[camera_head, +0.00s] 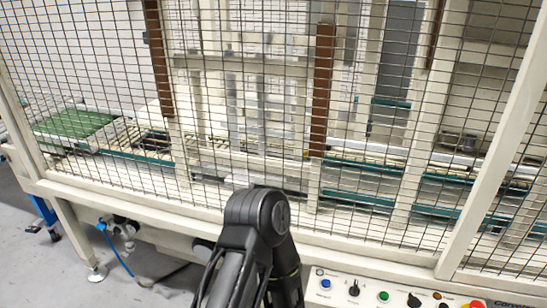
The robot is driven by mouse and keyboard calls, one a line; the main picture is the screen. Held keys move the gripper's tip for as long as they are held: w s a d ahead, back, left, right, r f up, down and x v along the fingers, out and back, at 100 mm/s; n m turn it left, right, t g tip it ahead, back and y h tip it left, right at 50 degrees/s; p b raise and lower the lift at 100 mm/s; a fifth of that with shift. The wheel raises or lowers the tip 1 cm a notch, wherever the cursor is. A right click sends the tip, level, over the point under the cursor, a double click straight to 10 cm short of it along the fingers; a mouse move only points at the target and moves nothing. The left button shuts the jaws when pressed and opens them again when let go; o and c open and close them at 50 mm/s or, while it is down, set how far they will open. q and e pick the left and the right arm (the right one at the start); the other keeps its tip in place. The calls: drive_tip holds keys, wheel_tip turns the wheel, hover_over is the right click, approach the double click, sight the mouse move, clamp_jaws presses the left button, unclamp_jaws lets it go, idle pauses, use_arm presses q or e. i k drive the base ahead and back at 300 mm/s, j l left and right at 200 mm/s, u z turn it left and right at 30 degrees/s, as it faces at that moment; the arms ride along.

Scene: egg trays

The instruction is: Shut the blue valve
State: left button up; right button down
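Below the left part of the machine frame, dark and grey fittings (122,230) hang with a small blue part (101,224) at their left side. A thin blue hose (118,258) runs down from them towards the floor. This may be the blue valve, but it is too small to tell its handle or its setting. One of my black arms rises at the bottom centre, bent at a joint, to the right of the fittings. Neither of my grippers shows.
A wire mesh guard (250,120) on a cream frame (130,198) fills most of the view. A control panel (400,293) with buttons and knobs is at bottom right. Green trays (72,125) lie behind the mesh at left. Grey floor (40,270) is open at bottom left.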

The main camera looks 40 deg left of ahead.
sight(103, 227)
drive_tip(key=u, duration=2.35)
